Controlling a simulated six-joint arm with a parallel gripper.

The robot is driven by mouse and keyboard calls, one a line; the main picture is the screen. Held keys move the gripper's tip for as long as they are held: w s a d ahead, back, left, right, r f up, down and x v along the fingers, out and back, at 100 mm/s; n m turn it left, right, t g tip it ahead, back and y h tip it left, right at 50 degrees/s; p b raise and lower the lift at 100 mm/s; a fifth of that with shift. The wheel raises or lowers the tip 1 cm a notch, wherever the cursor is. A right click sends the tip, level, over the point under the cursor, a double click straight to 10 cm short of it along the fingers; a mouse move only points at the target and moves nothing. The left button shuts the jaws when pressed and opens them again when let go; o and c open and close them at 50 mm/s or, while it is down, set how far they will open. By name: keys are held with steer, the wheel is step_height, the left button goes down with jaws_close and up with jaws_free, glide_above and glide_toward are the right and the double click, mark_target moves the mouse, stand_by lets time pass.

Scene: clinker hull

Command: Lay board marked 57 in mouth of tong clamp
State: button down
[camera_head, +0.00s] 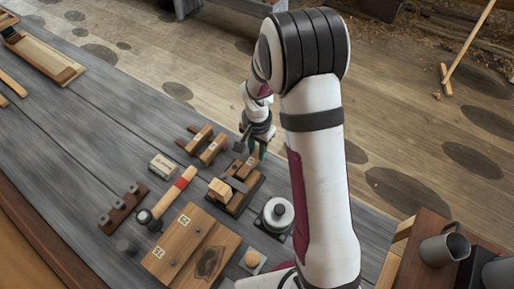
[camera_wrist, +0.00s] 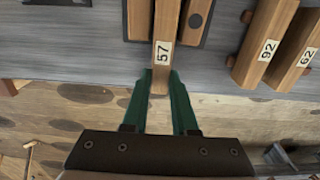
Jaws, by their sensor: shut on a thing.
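The board marked 57 (camera_wrist: 162,70) is a narrow wooden bar with its number label near my end. My gripper (camera_wrist: 160,78) has green fingers shut on that end, one on each side. The board points away from me, over a dark-based wooden fixture (camera_wrist: 197,20) that looks like the tong clamp, with wooden pieces on both sides of the board. I cannot tell whether the board rests in it or hangs above. In the head view the fixture (camera_head: 249,191) stands right below my gripper (camera_head: 256,150), which is partly hidden by my wrist.
Boards marked 92 (camera_wrist: 262,55) and 62 (camera_wrist: 298,55) lie beside the fixture.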

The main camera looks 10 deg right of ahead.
steer(key=shift+f, duration=0.3)
steer(key=c, duration=0.6)
jaws_free()
steer(key=shift+r, duration=4.05)
